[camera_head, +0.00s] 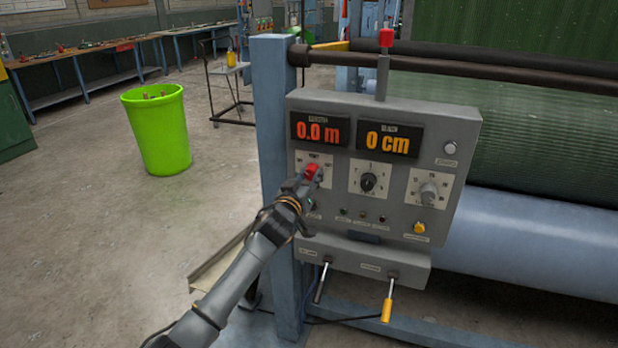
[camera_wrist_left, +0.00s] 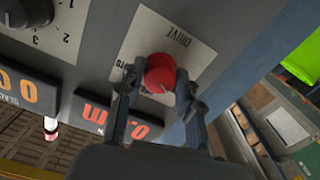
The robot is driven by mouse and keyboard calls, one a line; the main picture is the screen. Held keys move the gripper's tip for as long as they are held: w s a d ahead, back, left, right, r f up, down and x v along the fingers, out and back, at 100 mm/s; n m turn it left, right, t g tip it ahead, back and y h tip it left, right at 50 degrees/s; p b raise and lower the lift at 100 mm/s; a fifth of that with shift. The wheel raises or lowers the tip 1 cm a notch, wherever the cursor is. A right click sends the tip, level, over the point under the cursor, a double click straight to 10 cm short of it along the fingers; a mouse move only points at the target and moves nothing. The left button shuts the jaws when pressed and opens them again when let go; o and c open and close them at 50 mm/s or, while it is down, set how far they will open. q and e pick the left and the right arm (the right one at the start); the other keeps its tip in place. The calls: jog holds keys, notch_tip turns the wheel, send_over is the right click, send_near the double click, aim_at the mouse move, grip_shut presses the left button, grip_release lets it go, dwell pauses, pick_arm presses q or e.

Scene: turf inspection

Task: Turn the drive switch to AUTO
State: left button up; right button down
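The drive switch is a red knob (camera_head: 312,171) on a white plate at the left of the grey control panel (camera_head: 462,125). It shows larger in the left wrist view (camera_wrist_left: 160,73), with "DRIVE" on its plate and a partly covered label beside it. My left gripper (camera_head: 308,178) is at the knob. In the left wrist view its two fingers (camera_wrist_left: 159,80) stand on either side of the knob and appear to touch it. The knob's exact setting is hard to read. My right gripper is in neither view.
A black dial (camera_head: 368,182) and a grey knob (camera_head: 428,193) sit to the right on the panel. Displays above read 0.0 m and 0 cm. Two levers hang below, one with a yellow grip (camera_head: 386,310). A green bin (camera_head: 158,130) stands on open floor at left.

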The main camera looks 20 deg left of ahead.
pick_arm(q)
jog(key=shift+m, duration=0.3)
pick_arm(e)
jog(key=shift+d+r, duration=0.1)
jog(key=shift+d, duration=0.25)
pick_arm(q)
jog(key=shift+m+p, duration=0.3)
jog(key=shift+m, duration=0.6)
jog(key=m+p, duration=0.1)
jog(key=m, duration=0.3)
jog(key=shift+m, duration=0.3)
jog(key=m, duration=0.4)
jog(key=shift+m+p, duration=0.3)
jog(key=m, duration=0.3)
jog(key=shift+m+p, duration=0.3)
jog(key=m, duration=0.2)
jog(key=shift+r+m, duration=0.1)
jog(key=shift+m, duration=0.3)
jog(key=m+p, duration=0.1)
jog(key=m, duration=0.3)
jog(key=shift+m+p, duration=0.35)
jog(key=shift+m, duration=0.55)
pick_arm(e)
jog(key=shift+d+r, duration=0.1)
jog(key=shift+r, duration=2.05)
